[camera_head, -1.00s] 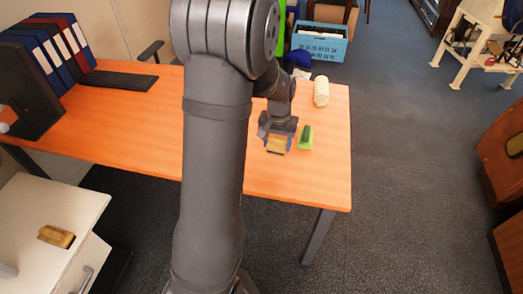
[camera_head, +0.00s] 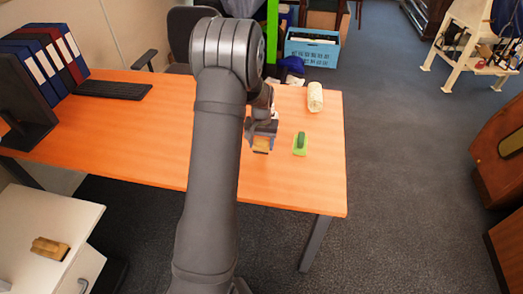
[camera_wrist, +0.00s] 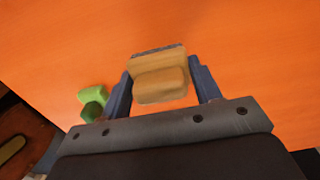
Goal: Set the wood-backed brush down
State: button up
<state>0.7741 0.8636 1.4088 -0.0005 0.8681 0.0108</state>
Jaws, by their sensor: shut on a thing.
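My gripper (camera_wrist: 163,88) is shut on the wood-backed brush (camera_wrist: 160,80), a pale wooden block with a raised grip and a thin dark edge. In the head view the brush (camera_head: 261,149) shows small under my gripper (camera_head: 261,143), over the right part of the orange desk (camera_head: 220,178). I cannot tell whether its underside touches the desk. My arm hides part of the desk to the left of it.
A green brush-like object (camera_head: 300,146) lies just right of my gripper; it also shows in the wrist view (camera_wrist: 92,101). A cream roll (camera_head: 315,97) lies farther back. A wooden block (camera_head: 49,248) sits on the white cabinet (camera_head: 30,215). The desk's front right is clear.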

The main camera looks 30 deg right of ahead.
aim_at(261, 150)
jog(key=shift+f, duration=1.95)
jog(key=shift+f, duration=0.2)
jog(key=o, duration=1)
jog(key=shift+r, duration=0.15)
notch_tip(261, 150, up, 12)
jog(key=shift+r, duration=0.1)
